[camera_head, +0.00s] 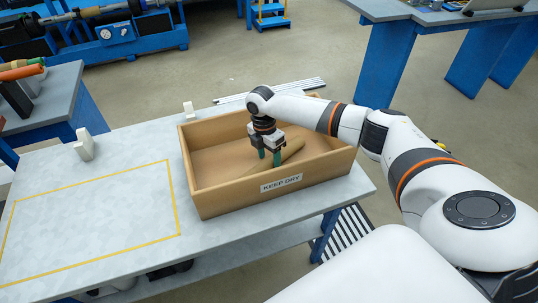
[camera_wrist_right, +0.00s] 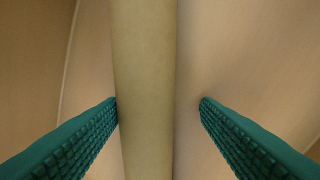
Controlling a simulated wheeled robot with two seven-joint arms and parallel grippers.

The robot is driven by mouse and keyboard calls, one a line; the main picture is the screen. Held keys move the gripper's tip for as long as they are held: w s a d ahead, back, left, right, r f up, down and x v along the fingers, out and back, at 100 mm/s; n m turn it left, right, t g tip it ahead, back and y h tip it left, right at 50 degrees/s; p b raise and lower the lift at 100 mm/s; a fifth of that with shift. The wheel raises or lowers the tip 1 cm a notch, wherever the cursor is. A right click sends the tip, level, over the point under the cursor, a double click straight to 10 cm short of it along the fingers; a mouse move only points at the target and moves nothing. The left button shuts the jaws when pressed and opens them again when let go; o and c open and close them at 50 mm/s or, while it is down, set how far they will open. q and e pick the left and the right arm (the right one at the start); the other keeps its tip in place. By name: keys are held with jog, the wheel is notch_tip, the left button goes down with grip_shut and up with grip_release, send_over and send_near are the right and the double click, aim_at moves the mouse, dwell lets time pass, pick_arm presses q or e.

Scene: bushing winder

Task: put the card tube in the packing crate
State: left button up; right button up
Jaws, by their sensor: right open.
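The packing crate (camera_head: 225,199) is a tan open box marked KEEP DRY, standing on the grey table. The card tube (camera_head: 292,149) is a tan cylinder inside the crate, lying at a slant beside my right gripper. My right gripper (camera_head: 269,160) reaches down into the crate with green fingers apart. In the right wrist view the card tube (camera_wrist_right: 146,90) runs upright through the picture between the two open fingers. A gap shows to the right finger; the left fingertip appears close to the tube's edge, and contact cannot be told. My left gripper is not in view.
The grey table (camera_head: 130,150) has a yellow taped rectangle (camera_head: 95,262) on its bare left part. Small white blocks (camera_head: 84,145) stand at its back edge. Another bench (camera_head: 45,95) with tubes stands at the left, and blue machinery (camera_head: 115,35) stands behind.

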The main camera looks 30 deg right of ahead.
notch_tip(320, 180, up, 12)
jog(key=w+b, duration=0.1)
jog(key=shift+w+a, duration=0.15)
jog(key=shift+w, duration=0.25)
dwell(0.4)
